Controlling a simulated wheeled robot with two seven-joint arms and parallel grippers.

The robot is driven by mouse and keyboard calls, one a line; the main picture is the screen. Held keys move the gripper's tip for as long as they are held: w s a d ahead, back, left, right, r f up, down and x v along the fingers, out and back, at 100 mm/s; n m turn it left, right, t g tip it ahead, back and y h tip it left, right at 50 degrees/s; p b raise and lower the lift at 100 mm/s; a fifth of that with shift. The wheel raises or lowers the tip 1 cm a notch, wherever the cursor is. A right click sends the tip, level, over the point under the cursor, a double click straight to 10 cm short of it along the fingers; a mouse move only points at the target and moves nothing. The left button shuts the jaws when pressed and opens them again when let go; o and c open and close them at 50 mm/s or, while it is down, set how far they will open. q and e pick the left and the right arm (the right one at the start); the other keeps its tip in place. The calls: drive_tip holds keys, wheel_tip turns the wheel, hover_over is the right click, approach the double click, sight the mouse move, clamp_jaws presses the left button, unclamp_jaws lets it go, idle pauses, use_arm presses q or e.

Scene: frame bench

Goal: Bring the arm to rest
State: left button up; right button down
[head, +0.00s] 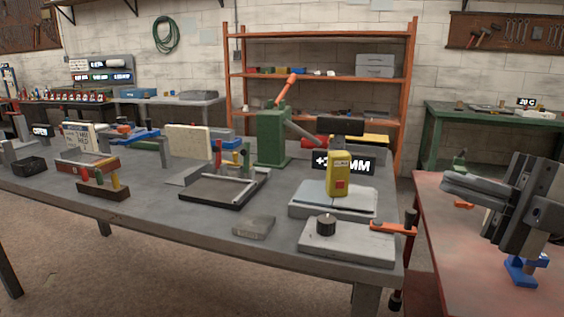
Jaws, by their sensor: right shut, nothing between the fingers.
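My right gripper (447,184) is at the right side of the head view, over the red-topped table (440,262). Its dark grey body is at the right and its fingers point left. The fingers are shut with nothing between them. It is apart from the things on the grey bench (200,222). My left gripper is not in view.
Near the bench's right end are a yellow device (339,178) on a grey plate, a grey block with a black knob (326,225) and an orange lever (393,228). A green press (272,137) stands behind. A blue item (522,272) is below my right gripper.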

drive_tip(key=w+a+f+m+t+h+p, duration=0.1)
drive_tip(key=w+a+f+m+t+h, duration=0.1)
drive_tip(key=f+m+t+h, duration=0.7)
drive_tip(key=w+a+f+m+t+h, duration=0.1)
drive_tip(key=w+f+m+t+h, duration=0.3)
drive_tip(key=f+m, duration=1.05)
drive_tip(key=s+a+f+m+g+h, duration=0.2)
drive_tip(key=s+f+m, duration=0.1)
drive_tip(key=s+f, duration=0.4)
drive_tip(key=s+a+f+m+g+h+p, duration=0.1)
drive_tip(key=s+a+f+m+g+h, duration=0.1)
drive_tip(key=s+f, duration=0.6)
wheel_tip(320, 180, down, 2)
drive_tip(key=shift+s+a+f+m+g, duration=0.25)
drive_tip(key=shift+a+m+g, duration=0.1)
drive_tip(key=shift+m+g, duration=0.45)
